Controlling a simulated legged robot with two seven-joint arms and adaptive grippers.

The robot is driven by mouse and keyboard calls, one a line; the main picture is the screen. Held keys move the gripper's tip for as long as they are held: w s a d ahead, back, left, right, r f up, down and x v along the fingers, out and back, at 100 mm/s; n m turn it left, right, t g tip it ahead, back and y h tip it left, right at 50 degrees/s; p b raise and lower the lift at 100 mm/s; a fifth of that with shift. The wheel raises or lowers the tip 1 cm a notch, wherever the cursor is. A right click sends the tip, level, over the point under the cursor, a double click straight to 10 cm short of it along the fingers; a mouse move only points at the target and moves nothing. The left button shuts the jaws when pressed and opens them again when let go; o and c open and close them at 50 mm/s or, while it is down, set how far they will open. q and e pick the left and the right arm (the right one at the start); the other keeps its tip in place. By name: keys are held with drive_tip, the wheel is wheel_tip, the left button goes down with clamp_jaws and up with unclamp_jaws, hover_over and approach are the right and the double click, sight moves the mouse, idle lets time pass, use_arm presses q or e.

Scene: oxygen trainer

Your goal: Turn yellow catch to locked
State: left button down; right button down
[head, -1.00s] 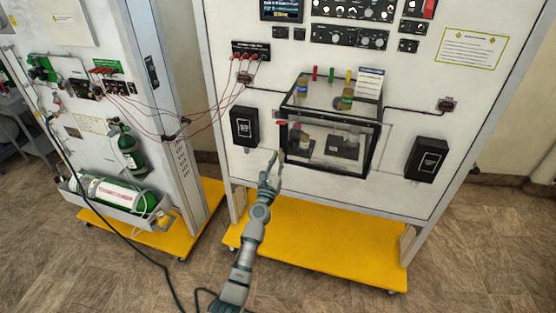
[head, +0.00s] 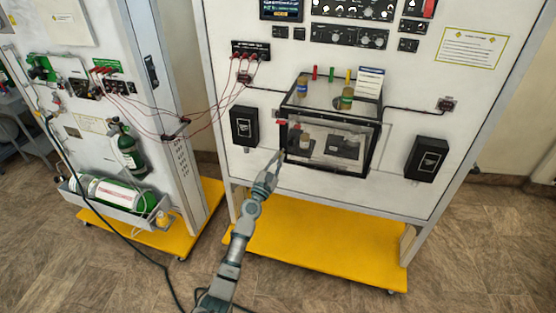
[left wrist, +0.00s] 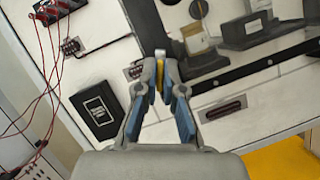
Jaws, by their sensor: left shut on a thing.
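The yellow catch (left wrist: 160,78) shows as a thin yellow strip at the lower left edge of the clear box in the left wrist view. My left gripper (left wrist: 160,90) is shut on it, with the blue-padded fingers on either side. The fingers hide most of the catch, so I cannot tell its angle. In the head view my left gripper (head: 281,156) is at the lower left corner of the clear, black-framed box (head: 374,150); the catch is too small to make out there. My right gripper is not in view.
A red part (head: 282,122) sits at the box's upper left corner. Black boxes flank it on the panel, left (head: 244,126) and right (head: 426,159). Red cables (head: 215,112) hang at the left. A yellow base (head: 320,240) lies below; the space in front of the panel is clear.

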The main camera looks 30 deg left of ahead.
use_arm(q)
drive_tip(key=m+g+h+p, duration=0.1)
drive_tip(key=m, duration=0.4)
drive_tip(key=m+g+h+p, duration=0.1)
drive_tip(key=m+h+p, duration=0.1)
drive_tip(key=m, duration=0.3)
drive_tip(key=m+g+h+p, duration=0.1)
drive_tip(key=m+g+p, duration=0.1)
drive_tip(key=m, duration=0.3)
drive_tip(key=shift+d+f, duration=0.15)
drive_tip(key=shift+f, duration=0.15)
drive_tip(key=shift+d+f+m, duration=0.1)
drive_tip(key=shift+f+m, duration=0.1)
drive_tip(key=shift+m, duration=0.1)
drive_tip(key=c, duration=1.4)
unclamp_jaws()
drive_tip(key=shift+o, duration=0.5)
drive_tip(key=shift+r, duration=0.15)
